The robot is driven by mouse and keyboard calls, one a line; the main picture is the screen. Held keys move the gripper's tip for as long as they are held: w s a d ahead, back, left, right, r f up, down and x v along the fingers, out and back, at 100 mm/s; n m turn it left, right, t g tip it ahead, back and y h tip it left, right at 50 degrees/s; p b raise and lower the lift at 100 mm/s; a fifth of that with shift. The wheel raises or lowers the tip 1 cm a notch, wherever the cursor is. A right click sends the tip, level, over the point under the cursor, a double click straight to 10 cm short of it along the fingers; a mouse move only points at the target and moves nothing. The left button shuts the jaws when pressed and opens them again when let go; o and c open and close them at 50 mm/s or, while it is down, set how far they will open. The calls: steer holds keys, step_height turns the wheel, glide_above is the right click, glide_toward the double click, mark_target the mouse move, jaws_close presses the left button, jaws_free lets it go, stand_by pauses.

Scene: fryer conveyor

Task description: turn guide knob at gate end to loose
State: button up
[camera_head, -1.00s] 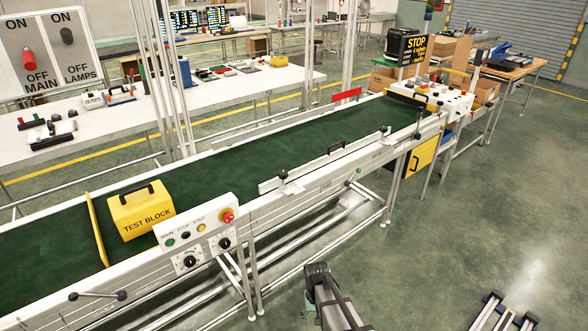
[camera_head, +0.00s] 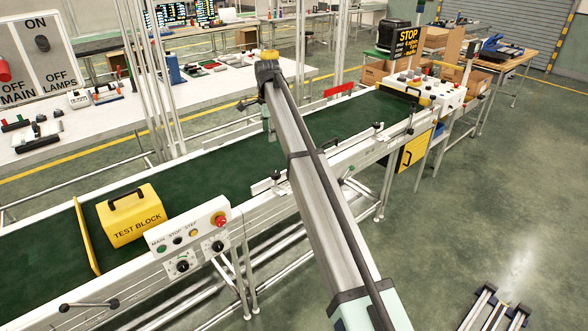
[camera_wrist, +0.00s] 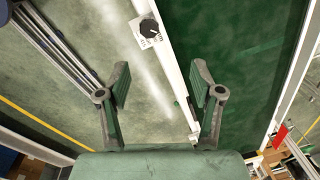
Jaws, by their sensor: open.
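A black guide knob (camera_head: 276,175) stands on a white plate on the conveyor's near side rail, at the end of the guide nearer the yellow gate (camera_head: 86,236). A second black knob (camera_head: 376,127) is at the guide's far end. The wrist view shows a black knob (camera_wrist: 149,27) on a white label with small dark marks, above and beyond my fingertips; it appears to be the gate-end knob. Its setting is too small to read. My gripper (camera_wrist: 160,74) is open and empty, apart from the knob. In the head view its fingers are hard to make out.
The yellow test block (camera_head: 130,215) sits on the green belt (camera_head: 225,163) beside the gate. A control panel (camera_head: 190,237) with buttons and dials stands left of the knob. A red plate (camera_head: 338,89) rises at the belt's far side.

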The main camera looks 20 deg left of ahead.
mark_target(275, 173)
steer(key=f+m+p, duration=0.1)
steer(key=f, duration=0.5)
steer(key=d+f+m+p, duration=0.1)
steer(key=f+m, duration=0.1)
steer(key=f, duration=0.4)
steer(key=f+m+p, duration=0.2)
steer(key=f, duration=0.4)
steer(key=shift+w+d+g+h, duration=0.2)
steer(key=shift+d+g+h, duration=0.1)
steer(key=shift+g, duration=0.1)
steer(key=c, duration=1.2)
